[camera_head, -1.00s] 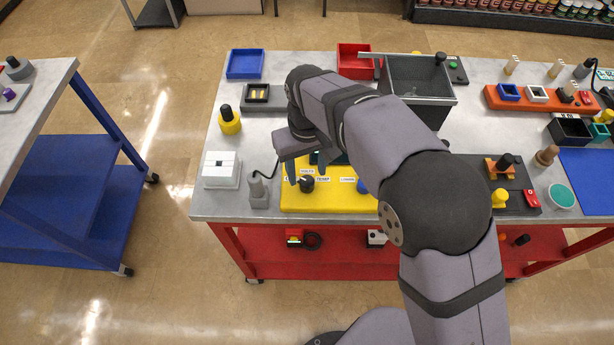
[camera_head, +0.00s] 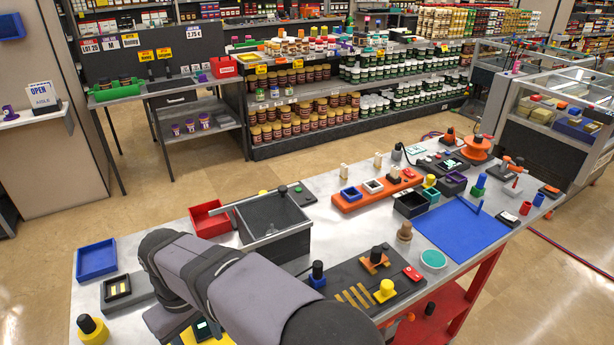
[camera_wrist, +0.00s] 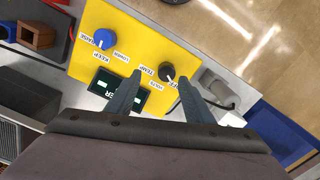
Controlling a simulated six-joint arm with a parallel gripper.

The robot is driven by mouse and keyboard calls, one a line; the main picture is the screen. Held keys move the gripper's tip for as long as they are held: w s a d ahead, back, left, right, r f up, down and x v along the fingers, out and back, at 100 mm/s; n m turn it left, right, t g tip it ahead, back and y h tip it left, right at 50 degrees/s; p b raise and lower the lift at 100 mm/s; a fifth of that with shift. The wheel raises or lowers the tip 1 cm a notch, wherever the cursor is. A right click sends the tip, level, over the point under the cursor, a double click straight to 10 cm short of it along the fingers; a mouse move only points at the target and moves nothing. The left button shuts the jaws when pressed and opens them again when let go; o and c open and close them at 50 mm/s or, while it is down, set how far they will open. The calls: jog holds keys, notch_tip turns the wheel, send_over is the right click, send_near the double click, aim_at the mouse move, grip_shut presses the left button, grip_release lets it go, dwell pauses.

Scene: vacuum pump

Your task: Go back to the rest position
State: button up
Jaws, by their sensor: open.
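In the wrist view my gripper (camera_wrist: 160,80) is open, with its two fingers apart and nothing clamped. It hangs over a yellow panel (camera_wrist: 145,25). A black knob (camera_wrist: 166,71) on the panel shows between the fingertips; I cannot tell whether they are clear of it. A blue knob (camera_wrist: 105,39) and a dark display (camera_wrist: 118,84) are on the same panel. In the head view my arm covers most of the panel, and the fingers are hidden.
On the table are a blue tray (camera_head: 97,260), a red bin (camera_head: 210,218), a grey open box (camera_head: 272,222) and a yellow-based knob (camera_head: 92,330) close to my arm. A blue mat (camera_head: 462,228) lies at right. Shelves of jars (camera_head: 300,118) stand behind.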

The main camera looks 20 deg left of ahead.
jog(key=w+d+m+g, duration=0.1)
jog(key=w+d+m, duration=0.3)
jog(key=d, duration=1)
jog(key=w+d+m, duration=0.2)
jog(key=w+d, duration=0.4)
jog(key=d, duration=0.7)
jog(key=s+d+f+m, duration=0.2)
jog(key=s+d+m, duration=0.1)
jog(key=d, duration=0.6)
jog(key=s+d+f+m+t, duration=0.1)
jog(key=s+d+m, duration=0.3)
jog(key=d, duration=0.5)
jog(key=shift+s+d+f, duration=0.2)
jog(key=shift+s+f, duration=0.25)
jog(key=shift+f, duration=0.15)
